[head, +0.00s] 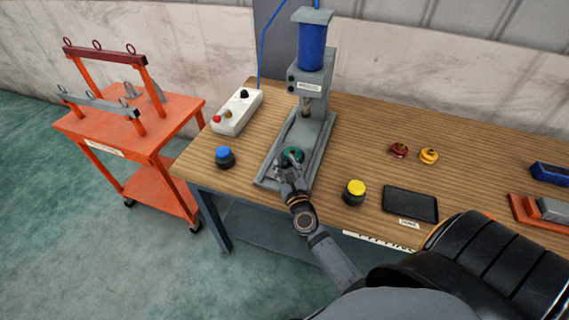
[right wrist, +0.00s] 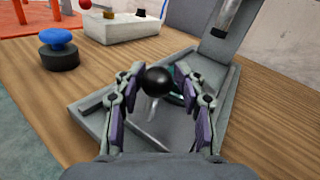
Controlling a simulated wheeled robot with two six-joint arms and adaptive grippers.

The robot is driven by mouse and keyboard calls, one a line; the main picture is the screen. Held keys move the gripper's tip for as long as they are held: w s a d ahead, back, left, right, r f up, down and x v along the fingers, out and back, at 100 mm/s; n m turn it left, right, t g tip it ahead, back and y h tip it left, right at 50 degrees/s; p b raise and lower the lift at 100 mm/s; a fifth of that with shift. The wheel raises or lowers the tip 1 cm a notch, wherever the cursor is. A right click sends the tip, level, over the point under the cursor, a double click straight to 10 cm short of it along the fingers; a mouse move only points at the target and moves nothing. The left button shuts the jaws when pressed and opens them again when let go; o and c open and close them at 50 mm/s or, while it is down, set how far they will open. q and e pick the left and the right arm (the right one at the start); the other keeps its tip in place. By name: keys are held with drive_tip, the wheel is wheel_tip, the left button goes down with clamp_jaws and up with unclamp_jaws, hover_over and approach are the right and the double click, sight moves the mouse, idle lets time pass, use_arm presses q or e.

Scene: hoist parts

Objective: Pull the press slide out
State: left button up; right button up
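The press (head: 312,75) stands on the wooden bench, with a blue cylinder on top and a grey base. The press slide (head: 272,176) lies low in the grey base and sticks out toward the bench's front edge. A round green part (head: 293,153) sits on it. My right gripper (head: 289,165) is over the slide's front part. In the right wrist view, a black ball knob (right wrist: 157,81) is between the fingertips of my right gripper (right wrist: 160,77). A gap shows at the knob's right side, so the fingers look open around it. My left gripper is not in view.
A blue button (head: 224,155) and a white control box (head: 237,112) stand left of the press. A yellow button (head: 354,190) and a black tablet (head: 410,204) are to the right. Red and yellow parts (head: 428,156) lie behind. An orange cart (head: 180,112) stands left of the bench.

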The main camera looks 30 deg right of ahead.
drive_tip(key=shift+o, duration=0.7)
drive_tip(key=shift+r, duration=0.1)
drive_tip(key=shift+s+a, duration=0.1)
drive_tip(key=shift+s, duration=0.1)
drive_tip(key=v, duration=1.1)
drive_tip(key=shift+s, duration=0.3)
